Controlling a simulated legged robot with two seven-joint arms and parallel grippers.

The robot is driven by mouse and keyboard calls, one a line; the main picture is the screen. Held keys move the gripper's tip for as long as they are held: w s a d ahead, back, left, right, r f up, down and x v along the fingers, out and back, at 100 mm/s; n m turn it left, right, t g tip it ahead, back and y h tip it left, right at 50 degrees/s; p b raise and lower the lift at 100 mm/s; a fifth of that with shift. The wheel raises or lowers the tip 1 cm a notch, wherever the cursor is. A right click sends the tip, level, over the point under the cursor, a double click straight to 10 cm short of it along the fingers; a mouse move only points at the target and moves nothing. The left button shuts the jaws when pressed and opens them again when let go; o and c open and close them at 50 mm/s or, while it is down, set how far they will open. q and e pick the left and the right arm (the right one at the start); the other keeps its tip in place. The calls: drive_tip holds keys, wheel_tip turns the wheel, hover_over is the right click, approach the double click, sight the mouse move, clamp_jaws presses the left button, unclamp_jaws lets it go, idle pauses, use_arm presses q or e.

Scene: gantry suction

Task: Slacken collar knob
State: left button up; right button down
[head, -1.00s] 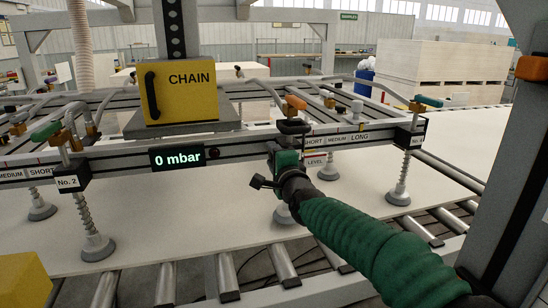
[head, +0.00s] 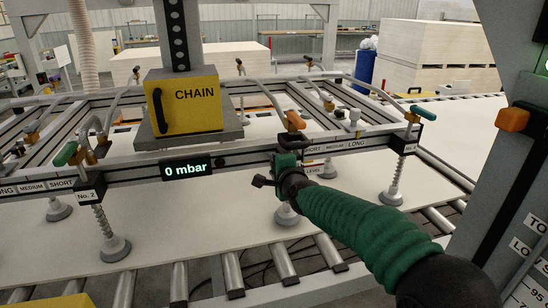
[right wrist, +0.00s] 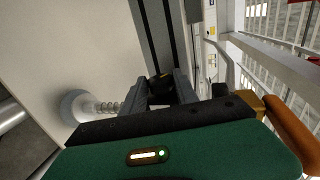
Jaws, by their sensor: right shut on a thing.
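The collar knob (right wrist: 158,84) is a small dark knob, seen in the right wrist view between my gripper's fingertips at the gantry beam. My right gripper (right wrist: 160,92) is shut on it, with a finger on each side. In the head view my right gripper (head: 285,160) is at the front beam (head: 235,157), below an orange-handled valve (head: 295,120). Its green sleeve and body hide the knob and fingertips there. I cannot tell how far the knob is turned. My left gripper is not in view.
The display (head: 187,169) on the beam reads 0 mbar. Suction cups (head: 115,248) on spring stems hang from the frame over a pale board (head: 190,228). Rollers (head: 232,272) lie in front. A grey post with an orange part (head: 511,119) stands close at right.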

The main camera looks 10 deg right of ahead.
drive_tip(key=shift+d+f, duration=0.1)
drive_tip(key=shift+f, duration=0.1)
drive_tip(key=c, duration=1.3)
unclamp_jaws()
drive_tip(key=o, duration=0.4)
drive_tip(key=shift+c, duration=0.2)
drive_tip(key=shift+r, duration=0.15)
